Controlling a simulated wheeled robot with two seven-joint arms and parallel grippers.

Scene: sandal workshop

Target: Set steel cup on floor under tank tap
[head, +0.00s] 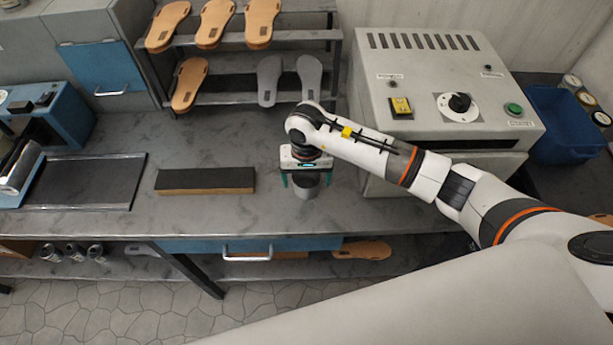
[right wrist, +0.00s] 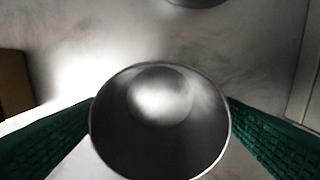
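The steel cup (head: 306,190) stands upright on the grey workbench (head: 250,215), near its front edge. My right gripper (head: 306,184) points down over the cup, with one teal finger on each side of it. The fingers look open, with a narrow gap to the cup in the head view. The right wrist view looks into the empty cup (right wrist: 160,145); its rim hides the fingertips, so contact cannot be seen there. My left gripper is not in view. No tank or tap can be made out.
A dark block (head: 205,181) lies left of the cup. A grey control machine (head: 440,85) stands to the right, with a blue bin (head: 566,125) beyond. A sandal rack (head: 240,40) stands behind. The stone floor (head: 110,310) shows in front, below the bench.

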